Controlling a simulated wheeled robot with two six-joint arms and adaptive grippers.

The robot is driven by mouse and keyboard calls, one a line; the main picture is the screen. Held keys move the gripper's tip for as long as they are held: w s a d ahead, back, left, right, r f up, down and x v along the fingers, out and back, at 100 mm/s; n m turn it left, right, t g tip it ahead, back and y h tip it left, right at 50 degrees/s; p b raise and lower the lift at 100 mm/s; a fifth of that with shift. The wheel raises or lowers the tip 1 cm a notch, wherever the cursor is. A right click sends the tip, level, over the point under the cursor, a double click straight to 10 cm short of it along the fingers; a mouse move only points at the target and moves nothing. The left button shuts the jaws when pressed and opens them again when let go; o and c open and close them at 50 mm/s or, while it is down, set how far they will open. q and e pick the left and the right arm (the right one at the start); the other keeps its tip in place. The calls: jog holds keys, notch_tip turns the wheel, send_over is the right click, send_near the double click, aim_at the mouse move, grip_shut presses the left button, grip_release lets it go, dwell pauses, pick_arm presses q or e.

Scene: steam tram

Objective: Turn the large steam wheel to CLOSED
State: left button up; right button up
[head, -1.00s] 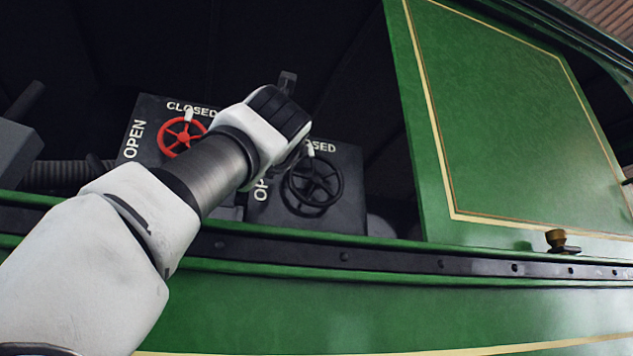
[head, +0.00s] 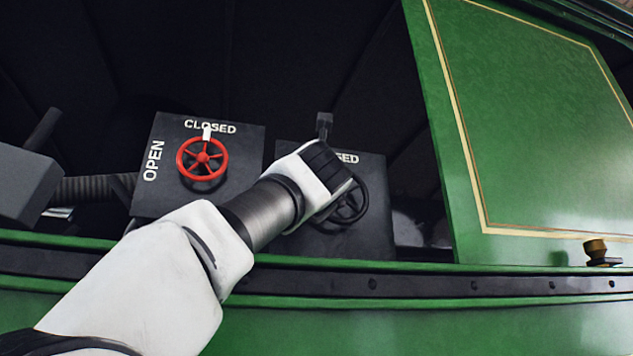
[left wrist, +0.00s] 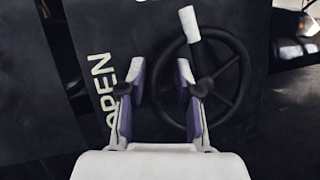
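The black wheel (head: 350,205) is on the right-hand dark panel, partly hidden behind my left gripper (head: 328,168) in the head view. In the left wrist view the black wheel (left wrist: 240,75) shows its spokes and a white grip (left wrist: 188,22) at the top, slightly left of the hub. My left gripper (left wrist: 162,78) is open there, its fingers apart on either side of the wheel's left rim in the picture. I cannot tell whether they touch it. The word OPEN (left wrist: 103,88) is left of the wheel; "SED" of the upper label (head: 347,158) shows in the head view.
A red wheel (head: 183,158) with a white grip is on the left panel (head: 243,140), marked OPEN and CLOSED. A green ledge (head: 400,267) runs in front of both panels. A green side wall (head: 540,130) stands right, with a brass fitting (head: 596,248) below. A grey box (head: 25,185) is left.

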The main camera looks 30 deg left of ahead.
pick_arm(q)
jog(key=shift+s+a, duration=0.1)
grip_shut()
jog(key=shift+r+m+h+p, duration=0.6)
jog(key=shift+m+p, duration=0.25)
jog(key=shift+m, duration=0.25)
jog(key=shift+m+h, duration=0.5)
jog(key=shift+m, duration=0.3)
jog(key=shift+o, duration=1.8)
grip_release()
jog(key=shift+d, duration=0.2)
